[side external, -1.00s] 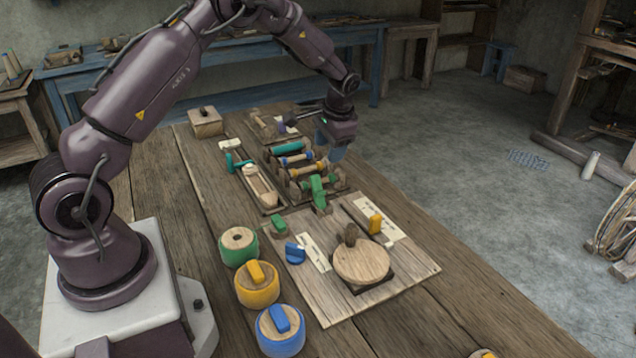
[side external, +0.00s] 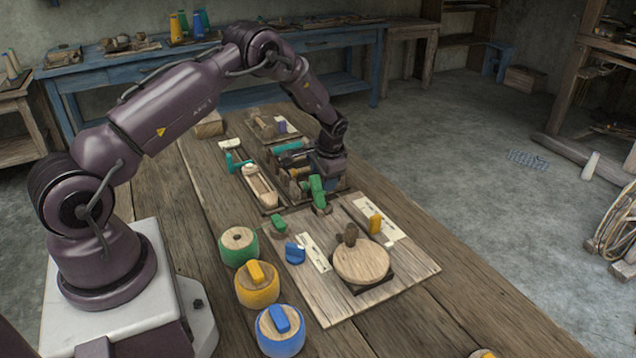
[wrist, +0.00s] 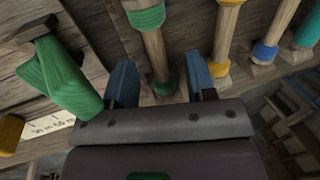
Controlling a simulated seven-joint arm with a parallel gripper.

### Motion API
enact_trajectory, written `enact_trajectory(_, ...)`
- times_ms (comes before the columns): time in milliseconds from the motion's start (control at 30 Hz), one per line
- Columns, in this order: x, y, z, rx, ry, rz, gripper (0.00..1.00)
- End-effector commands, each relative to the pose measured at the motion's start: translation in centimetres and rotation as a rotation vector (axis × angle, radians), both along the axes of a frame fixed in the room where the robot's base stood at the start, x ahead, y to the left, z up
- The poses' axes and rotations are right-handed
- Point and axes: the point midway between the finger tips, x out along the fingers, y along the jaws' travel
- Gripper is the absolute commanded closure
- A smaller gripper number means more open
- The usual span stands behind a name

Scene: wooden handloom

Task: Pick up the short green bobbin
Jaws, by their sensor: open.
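A green-wound wooden bobbin (wrist: 148,17) lies in the rack in the wrist view, with a second green band lower on its shaft. My gripper (wrist: 161,78) is open, its two blue fingers on either side of the bobbin's lower shaft, with gaps visible. In the side external view my gripper (side external: 325,176) is low over the front end of the rack and hides much of the bobbins there. I cannot tell the exact height of the fingertips over the bobbin.
A green handle-like piece (wrist: 62,78) stands close left of my left finger; it also shows in the side view (side external: 317,192). Bobbins with yellow (wrist: 222,50) and blue (wrist: 263,53) bands lie to the right. Round spools stand on the table's near left.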

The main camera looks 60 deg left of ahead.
Motion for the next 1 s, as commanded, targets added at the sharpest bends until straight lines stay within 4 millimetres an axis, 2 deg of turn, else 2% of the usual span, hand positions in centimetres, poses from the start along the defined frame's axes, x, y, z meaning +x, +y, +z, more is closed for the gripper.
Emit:
enact_trajectory(267, -0.01, 0.15, -0.47, 0.0, 0.0, 0.001, 0.49)
enact_trajectory(367, -0.01, 0.13, -0.46, 0.0, 0.0, 0.001, 0.68)
enact_trajectory(500, -0.01, 0.13, -0.45, 0.0, 0.0, 0.0, 1.0)
enact_trajectory(1000, 0.03, 0.14, 0.08, 0.0, -0.001, 0.001, 1.0)
